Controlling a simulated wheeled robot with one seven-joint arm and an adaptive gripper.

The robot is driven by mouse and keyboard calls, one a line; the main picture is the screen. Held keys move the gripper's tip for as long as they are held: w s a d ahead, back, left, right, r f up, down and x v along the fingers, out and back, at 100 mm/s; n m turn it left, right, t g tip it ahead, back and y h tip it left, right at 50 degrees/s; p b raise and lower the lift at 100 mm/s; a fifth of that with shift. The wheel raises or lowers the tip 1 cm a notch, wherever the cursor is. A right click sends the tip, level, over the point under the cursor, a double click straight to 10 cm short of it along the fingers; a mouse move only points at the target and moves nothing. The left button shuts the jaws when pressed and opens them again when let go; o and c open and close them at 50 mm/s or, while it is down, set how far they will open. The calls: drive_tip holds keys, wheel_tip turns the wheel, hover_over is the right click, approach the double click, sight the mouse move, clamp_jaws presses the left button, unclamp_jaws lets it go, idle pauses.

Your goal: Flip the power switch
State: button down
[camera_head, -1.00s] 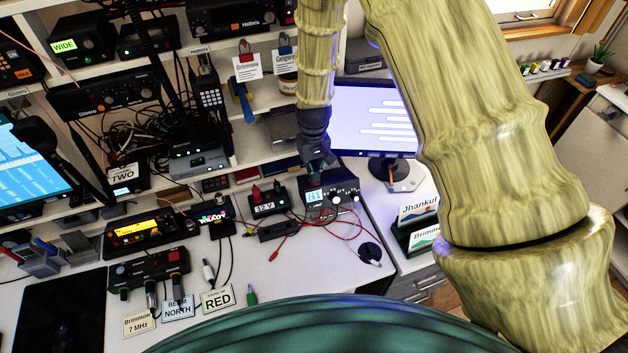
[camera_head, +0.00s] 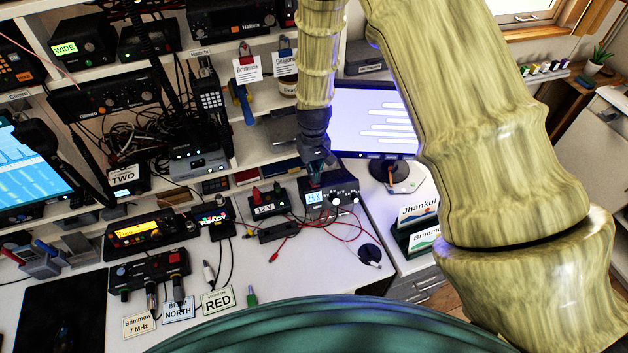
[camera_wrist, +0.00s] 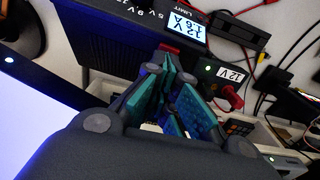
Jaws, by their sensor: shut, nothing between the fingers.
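The black power supply (camera_head: 341,199) stands on the desk at the back right, its small display lit. In the wrist view the supply (camera_wrist: 125,20) is upside down at the top, and its lit display (camera_wrist: 187,25) reads 12 V and 1.6 A. A red part (camera_wrist: 169,47), which looks like the power switch, shows at the supply's edge, right by my fingertips. My gripper (camera_head: 315,178) points down at the top of the supply, with teal fingers (camera_wrist: 170,68) shut and empty. Whether they touch the red part, and which way the switch is set, I cannot tell.
A small 12 V box (camera_head: 270,203) with red and black plugs stands left of the supply. Red and black leads lie in front. A monitor (camera_head: 375,115) stands behind to the right. Shelves of radios (camera_head: 105,95) fill the left and back.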

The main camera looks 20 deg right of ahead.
wheel_tip(320, 180, up, 6)
drive_tip(key=p, duration=0.3)
drive_tip(key=shift+p, duration=0.3)
idle(0.6)
